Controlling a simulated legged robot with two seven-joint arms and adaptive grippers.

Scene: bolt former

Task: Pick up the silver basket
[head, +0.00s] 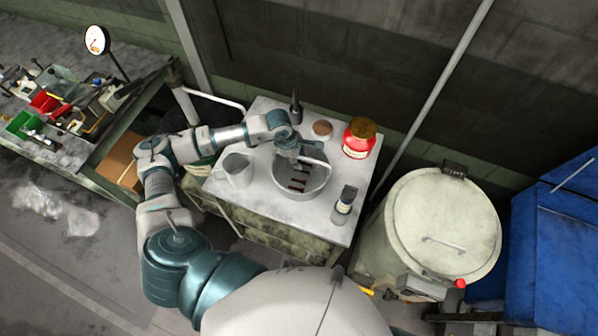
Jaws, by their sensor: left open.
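The silver basket (287,187) is a round metal bowl-like container on a small white-topped table, with a light handle arched over it and several dark marks or slots inside. My left gripper (304,158) is over the basket's upper part, close to the handle; it is open. I cannot tell whether its fingers touch the handle. The gripper and wrist hide part of the basket's far rim. My right gripper is not in view.
On the table (222,197) stand a grey jug (238,171), a red jar (358,139), a small bottle (345,200) and a brown-topped round item (322,129). A large pale drum (440,225) stands at right. A cluttered workbench (60,140) is at left.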

